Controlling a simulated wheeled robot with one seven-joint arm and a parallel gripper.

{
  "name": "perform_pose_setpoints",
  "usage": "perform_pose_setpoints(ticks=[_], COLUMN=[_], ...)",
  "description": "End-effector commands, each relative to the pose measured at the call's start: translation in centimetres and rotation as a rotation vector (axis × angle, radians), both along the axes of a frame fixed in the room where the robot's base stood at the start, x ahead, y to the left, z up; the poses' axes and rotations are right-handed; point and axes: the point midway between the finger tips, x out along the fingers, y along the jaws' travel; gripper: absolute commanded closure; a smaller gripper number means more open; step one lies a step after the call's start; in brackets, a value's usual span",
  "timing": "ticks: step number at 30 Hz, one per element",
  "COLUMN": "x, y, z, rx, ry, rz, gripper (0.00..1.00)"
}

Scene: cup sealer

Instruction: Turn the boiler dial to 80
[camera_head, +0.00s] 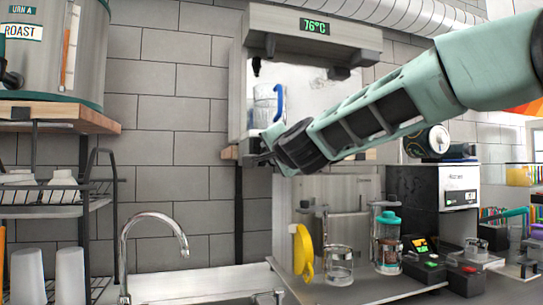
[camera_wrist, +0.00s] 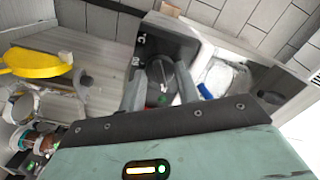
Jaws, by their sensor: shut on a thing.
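The boiler (camera_head: 310,35) is a grey wall unit at the upper middle in the head view. Its green display (camera_head: 314,26) reads 76°C. My gripper (camera_head: 260,156) is at the lower front of the boiler, and the arm hides the dial in the head view. In the wrist view the dark round dial (camera_wrist: 160,94) sits on a grey housing (camera_wrist: 163,45), between the two fingers of my gripper (camera_wrist: 161,86). The gripper is shut on the dial.
A clear jug with a blue handle (camera_head: 279,102) stands in the boiler's bay, just above my gripper. A sink tap (camera_head: 150,222) is below left. The counter (camera_head: 350,289) holds a yellow object (camera_head: 303,251), glass cups and a blender-like bottle (camera_head: 387,245).

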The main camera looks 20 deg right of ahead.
Motion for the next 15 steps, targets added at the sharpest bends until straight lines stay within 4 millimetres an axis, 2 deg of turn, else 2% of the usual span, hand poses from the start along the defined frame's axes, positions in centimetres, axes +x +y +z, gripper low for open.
perform_pose_setpoints(ticks=[14, 15], x=[0.01, 0.01], y=[-0.01, -0.01], z=[-0.09, -0.09], rx=[0.012, 0.012], ry=[0.002, 0.002], rz=[0.0, 0.0], gripper=[0.9, 0.59])
